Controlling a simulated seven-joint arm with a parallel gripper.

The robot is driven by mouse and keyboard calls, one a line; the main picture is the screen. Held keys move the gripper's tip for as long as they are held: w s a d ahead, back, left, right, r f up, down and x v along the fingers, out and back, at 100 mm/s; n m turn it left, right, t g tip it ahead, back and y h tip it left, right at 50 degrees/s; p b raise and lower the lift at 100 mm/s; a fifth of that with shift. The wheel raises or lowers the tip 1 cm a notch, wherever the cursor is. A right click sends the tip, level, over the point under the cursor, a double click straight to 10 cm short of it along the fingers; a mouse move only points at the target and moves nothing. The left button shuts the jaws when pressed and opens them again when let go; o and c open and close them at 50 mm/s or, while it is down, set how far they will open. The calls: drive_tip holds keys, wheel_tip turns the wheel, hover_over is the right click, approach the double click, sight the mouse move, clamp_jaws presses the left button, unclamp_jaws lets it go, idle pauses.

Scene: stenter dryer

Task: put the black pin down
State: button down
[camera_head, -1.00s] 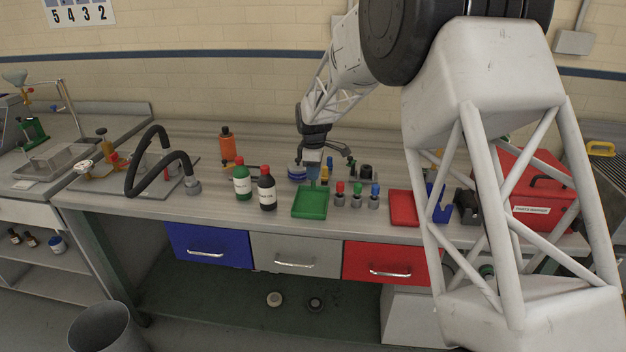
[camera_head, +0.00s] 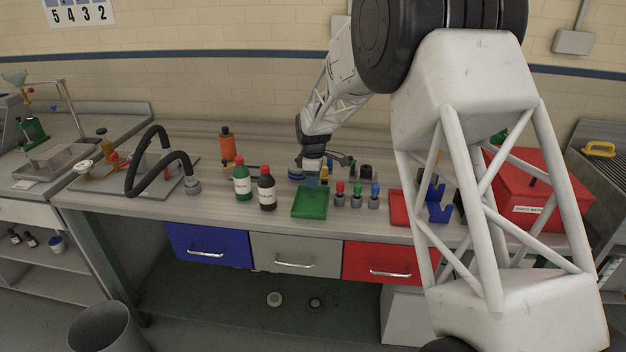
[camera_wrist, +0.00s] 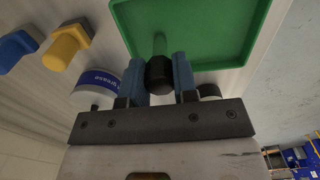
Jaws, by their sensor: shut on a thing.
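The black pin (camera_wrist: 158,75) is between the two blue fingers of my gripper (camera_wrist: 159,80) in the wrist view, and the gripper is shut on it. A green, rod-like part shows just beyond its black head; I cannot tell whether it belongs to the pin. The green tray (camera_wrist: 205,63) lies beyond the fingers. In the head view my gripper (camera_head: 312,182) is over the back edge of the green tray (camera_head: 309,204). The pin is too small to make out there, and I cannot tell whether it touches the tray.
A dark bottle (camera_head: 267,190) and a green bottle (camera_head: 242,182) stand left. A grease tin (camera_wrist: 97,88) and a yellow piece (camera_wrist: 66,46) are close to the gripper.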

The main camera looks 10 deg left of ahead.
idle(0.3)
drive_tip(key=c, duration=0.9)
unclamp_jaws()
drive_tip(key=shift+f, duration=0.1)
wheel_tip(320, 180, up, 12)
drive_tip(key=shift+r, duration=0.2)
idle(0.3)
